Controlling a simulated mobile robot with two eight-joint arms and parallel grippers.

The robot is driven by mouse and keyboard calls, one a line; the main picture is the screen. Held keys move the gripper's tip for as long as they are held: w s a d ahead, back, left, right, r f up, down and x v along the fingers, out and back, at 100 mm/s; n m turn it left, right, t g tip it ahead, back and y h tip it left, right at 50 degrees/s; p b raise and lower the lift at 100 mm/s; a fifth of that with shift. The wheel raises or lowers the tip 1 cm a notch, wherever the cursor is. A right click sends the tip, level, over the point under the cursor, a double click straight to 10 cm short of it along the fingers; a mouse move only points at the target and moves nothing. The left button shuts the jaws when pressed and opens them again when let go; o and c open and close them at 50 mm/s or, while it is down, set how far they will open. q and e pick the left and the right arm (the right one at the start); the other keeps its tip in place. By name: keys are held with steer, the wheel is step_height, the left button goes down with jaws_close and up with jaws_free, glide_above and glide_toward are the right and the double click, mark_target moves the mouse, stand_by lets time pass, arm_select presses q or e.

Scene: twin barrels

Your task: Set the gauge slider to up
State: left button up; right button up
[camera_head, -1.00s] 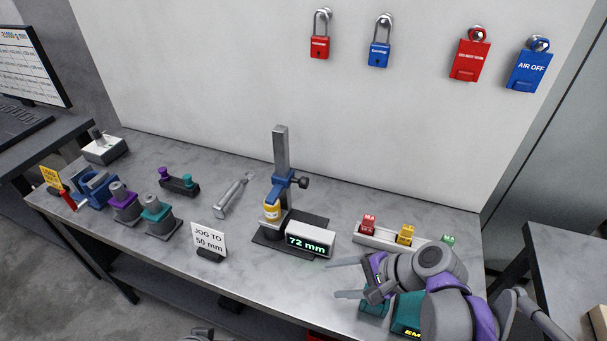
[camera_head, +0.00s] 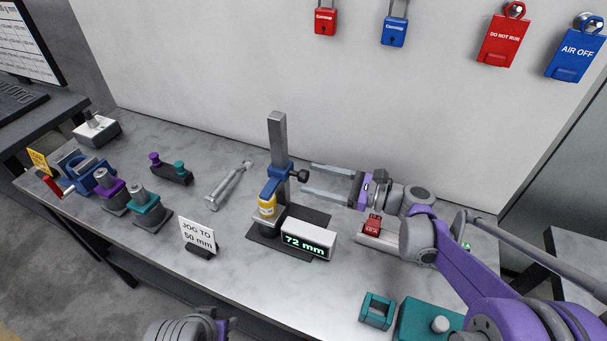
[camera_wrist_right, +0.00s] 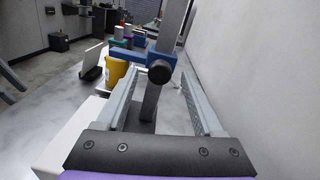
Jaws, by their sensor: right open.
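The gauge stands in the middle of the bench: a grey upright column (camera_head: 277,138) on a dark base (camera_head: 262,236). Its blue slider (camera_head: 279,180) sits around mid-column with a dark knob (camera_head: 301,177) on the right, above a yellow container (camera_head: 267,206). The display (camera_head: 308,240) reads 72 mm. My right gripper (camera_head: 308,181) is open and empty, its fingers pointing left at the knob. In the right wrist view the knob (camera_wrist_right: 159,72) and column (camera_wrist_right: 151,104) appear ahead between the open fingers. My left gripper (camera_head: 224,328) is partly visible at the bottom edge; its jaws are unclear.
A "JOG TO 50 mm" sign (camera_head: 198,238) stands left of the base. A silver tool (camera_head: 230,185) lies behind it. A tray with a red block (camera_head: 372,226) sits under my right arm. Teal fixtures (camera_head: 377,311) are at front right. The wall is close behind.

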mark_target(303, 176)
steer(key=shift+x, duration=1.75)
jaws_close()
